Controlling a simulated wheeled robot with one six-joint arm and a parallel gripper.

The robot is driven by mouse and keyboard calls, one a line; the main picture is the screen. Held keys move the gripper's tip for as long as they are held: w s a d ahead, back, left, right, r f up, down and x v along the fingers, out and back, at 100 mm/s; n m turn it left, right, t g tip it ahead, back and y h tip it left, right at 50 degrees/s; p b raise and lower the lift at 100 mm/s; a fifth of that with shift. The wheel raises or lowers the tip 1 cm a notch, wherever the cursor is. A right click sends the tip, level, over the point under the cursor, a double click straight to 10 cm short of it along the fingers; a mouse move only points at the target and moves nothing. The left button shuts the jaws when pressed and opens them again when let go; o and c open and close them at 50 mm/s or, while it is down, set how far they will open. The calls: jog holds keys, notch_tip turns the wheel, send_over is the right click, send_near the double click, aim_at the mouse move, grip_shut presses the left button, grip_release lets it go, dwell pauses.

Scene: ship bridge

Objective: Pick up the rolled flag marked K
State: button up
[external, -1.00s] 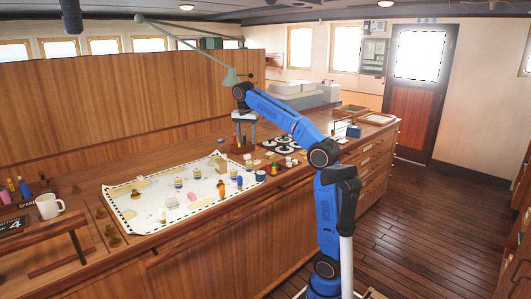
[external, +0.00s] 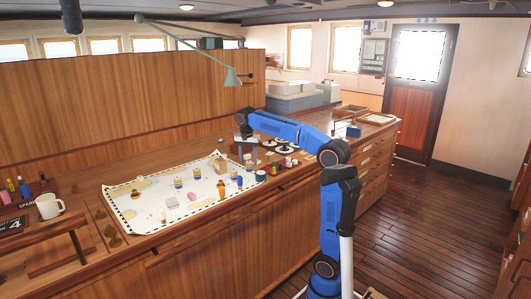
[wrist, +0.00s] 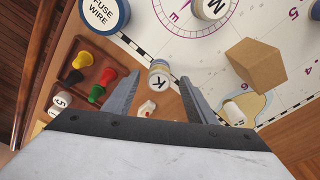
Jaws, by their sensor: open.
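The rolled flag marked K (wrist: 159,80) is a small whitish cylinder with a black K on its end, in the middle of the wrist view. It sits at the edge of the chart (wrist: 165,35). My gripper (wrist: 162,82) is open, with one finger on either side of the flag in the picture. I cannot tell whether the fingers reach down to its level, and nothing is seen held. In the external view my gripper (external: 248,157) is low over the counter by the chart's far right end, and I cannot pick out the flag there.
A tan block (wrist: 256,65) and a roll marked M (wrist: 211,6) are on the chart. A fuse wire tin (wrist: 104,14) is at the upper left. A rack of coloured pegs (wrist: 92,75) stands left of the fingers. A small white die-like piece (wrist: 147,108) lies between the fingers.

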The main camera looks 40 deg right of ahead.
aim_at(249, 162)
jog(key=shift+d+f, duration=0.2)
jog(key=shift+f, duration=1.5)
jog(key=c, duration=1.1)
jog(key=shift+w, duration=0.1)
